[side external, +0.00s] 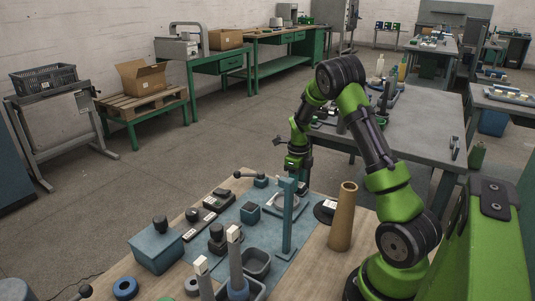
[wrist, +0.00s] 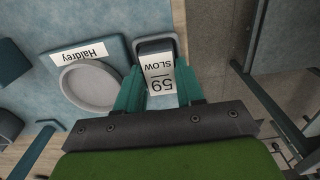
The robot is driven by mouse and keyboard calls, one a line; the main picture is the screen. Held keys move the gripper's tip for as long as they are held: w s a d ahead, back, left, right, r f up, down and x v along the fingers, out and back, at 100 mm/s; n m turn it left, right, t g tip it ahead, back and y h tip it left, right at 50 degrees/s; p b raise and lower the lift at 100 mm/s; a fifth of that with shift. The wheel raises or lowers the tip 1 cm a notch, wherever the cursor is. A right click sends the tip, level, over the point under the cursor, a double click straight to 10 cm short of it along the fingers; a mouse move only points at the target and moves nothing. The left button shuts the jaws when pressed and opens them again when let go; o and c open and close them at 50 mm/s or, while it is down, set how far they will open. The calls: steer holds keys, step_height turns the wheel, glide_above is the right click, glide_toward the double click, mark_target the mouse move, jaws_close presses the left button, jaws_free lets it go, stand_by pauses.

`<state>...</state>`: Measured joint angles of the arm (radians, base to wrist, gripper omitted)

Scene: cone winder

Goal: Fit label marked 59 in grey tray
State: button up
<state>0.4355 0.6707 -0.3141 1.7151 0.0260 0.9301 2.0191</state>
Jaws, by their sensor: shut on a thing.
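A white label marked 59 and SLOW (wrist: 160,76) is between the two teal fingers of my gripper (wrist: 159,84), which is shut on it. In the side external view my gripper (side external: 298,170) is low over the back of the blue work mat, and the label is too small to make out. A grey open tray (side external: 258,263) stands at the front of the mat. I cannot tell whether it is the task's grey tray.
A shallow round grey dish (wrist: 88,86) is left of my gripper, beside a plate reading Haldrey (wrist: 86,53). A blue-grey upright post (side external: 288,220) stands close to my gripper, with a tan cone (side external: 343,216) to its right. A blue box (side external: 155,247) is at the left.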

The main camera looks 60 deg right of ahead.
steer(key=o, duration=1.4)
steer(key=shift+o, duration=0.8)
steer(key=shift+a, duration=0.15)
steer(key=shift+w+a, duration=0.1)
steer(key=shift+a, duration=0.05)
steer(key=shift+c, duration=0.5)
steer(key=shift+w+r, duration=0.1)
steer(key=shift+r, duration=0.8)
steer(key=shift+o, duration=0.5)
steer(key=shift+r, duration=0.3)
steer(key=shift+s+d+r, duration=0.1)
steer(key=shift+d+r, duration=0.05)
steer(key=shift+r, duration=1.25)
steer(key=shift+s+d+r, duration=0.1)
steer(key=shift+d+r, duration=0.05)
steer(key=shift+r, duration=1.25)
